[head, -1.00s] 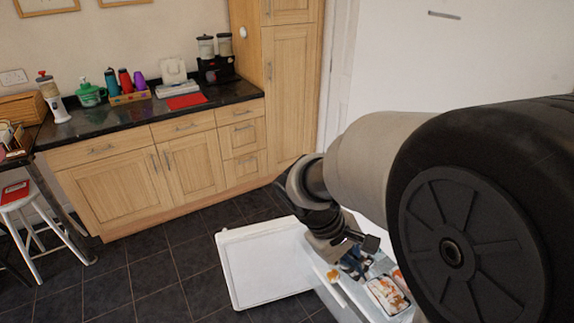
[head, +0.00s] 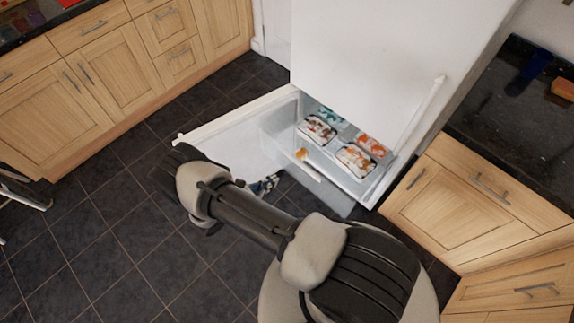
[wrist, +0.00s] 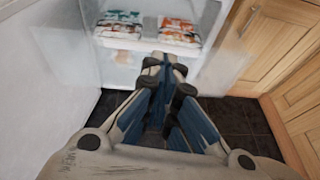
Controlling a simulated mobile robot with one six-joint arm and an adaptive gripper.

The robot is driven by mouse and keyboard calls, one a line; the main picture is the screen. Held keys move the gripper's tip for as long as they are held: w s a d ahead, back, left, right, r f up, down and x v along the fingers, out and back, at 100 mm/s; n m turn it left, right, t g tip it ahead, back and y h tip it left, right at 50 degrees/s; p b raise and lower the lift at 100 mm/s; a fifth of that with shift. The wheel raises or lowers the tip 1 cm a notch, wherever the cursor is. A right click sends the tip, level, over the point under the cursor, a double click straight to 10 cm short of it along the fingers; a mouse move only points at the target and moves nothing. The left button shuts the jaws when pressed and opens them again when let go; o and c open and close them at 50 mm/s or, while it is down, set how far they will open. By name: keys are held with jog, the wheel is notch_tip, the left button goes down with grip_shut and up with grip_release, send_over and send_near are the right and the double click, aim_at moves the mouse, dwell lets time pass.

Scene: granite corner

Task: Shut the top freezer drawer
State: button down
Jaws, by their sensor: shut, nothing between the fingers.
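The freezer drawer (head: 318,172) is pulled out of the white fridge-freezer at floor level. It has a clear front and holds several food packs, including a white-edged tray (head: 355,159). The drawer front (wrist: 128,58) also shows in the wrist view, beyond my fingers. My gripper (head: 267,185) is low, in front of and a little left of the drawer, partly hidden by my arm. In the wrist view my gripper (wrist: 170,70) is shut and empty, its fingers pointing towards the drawer. I cannot tell whether the fingertips touch it.
The white freezer door (head: 235,135) stands open to the left. The fridge body (head: 365,55) rises behind the drawer. Wooden cabinets (head: 480,200) stand close on the right, and more cabinets (head: 105,70) line the left wall.

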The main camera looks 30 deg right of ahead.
notch_tip(320, 180, down, 3)
jog(key=n+t, duration=0.1)
jog(key=b, duration=0.2)
send_near(301, 166)
jog(key=x, duration=0.6)
jog(key=shift+s+d+f, duration=0.1)
jog(key=shift+d+f, duration=0.05)
jog(key=shift+w+d, duration=0.2)
jog(key=shift+d, duration=0.25)
